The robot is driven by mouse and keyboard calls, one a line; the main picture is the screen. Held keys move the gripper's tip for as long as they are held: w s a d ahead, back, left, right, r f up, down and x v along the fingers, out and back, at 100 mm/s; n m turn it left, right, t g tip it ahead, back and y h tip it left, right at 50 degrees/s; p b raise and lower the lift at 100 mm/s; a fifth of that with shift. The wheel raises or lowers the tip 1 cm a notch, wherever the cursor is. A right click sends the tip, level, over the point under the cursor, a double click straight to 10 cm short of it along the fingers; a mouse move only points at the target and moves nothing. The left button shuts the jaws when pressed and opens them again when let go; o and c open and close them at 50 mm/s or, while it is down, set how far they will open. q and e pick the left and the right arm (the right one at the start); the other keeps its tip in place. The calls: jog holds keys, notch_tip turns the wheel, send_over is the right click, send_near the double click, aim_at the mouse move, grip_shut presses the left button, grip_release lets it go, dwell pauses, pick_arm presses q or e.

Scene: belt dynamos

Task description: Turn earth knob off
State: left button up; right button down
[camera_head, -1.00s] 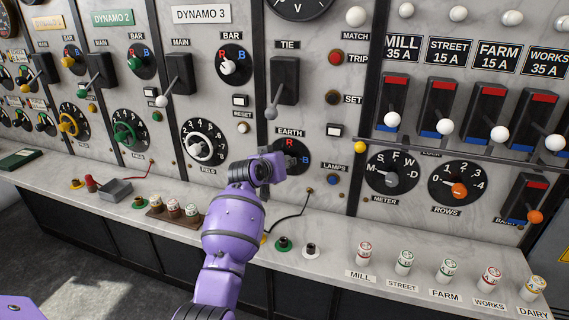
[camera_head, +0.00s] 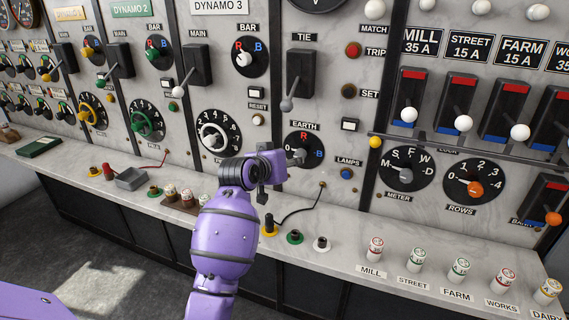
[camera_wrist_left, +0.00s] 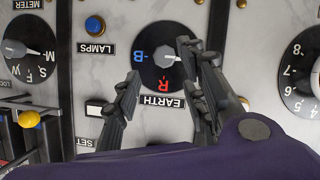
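The earth knob (camera_head: 298,156) is grey on a round black dial with a red R and a blue B, below the EARTH label. My left gripper (camera_head: 264,184) is just left of and below the dial, covering its lower left edge. In the left wrist view, upside down, the earth knob (camera_wrist_left: 182,50) appears to point away from the B, its tip close to one finger. There my left gripper (camera_wrist_left: 160,60) has its two fingers spread in front of the dial with nothing held. Whether a finger touches the knob is unclear. My right gripper is out of view.
The LAMPS button (camera_head: 346,173) is right of the dial, and a lever (camera_head: 290,80) hangs above. The METER dial (camera_head: 404,171) is farther right. On the ledge below are a cable and several plugs, including a green one (camera_head: 294,237).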

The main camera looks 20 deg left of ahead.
pick_arm(q)
jog(key=shift+v, duration=1.4)
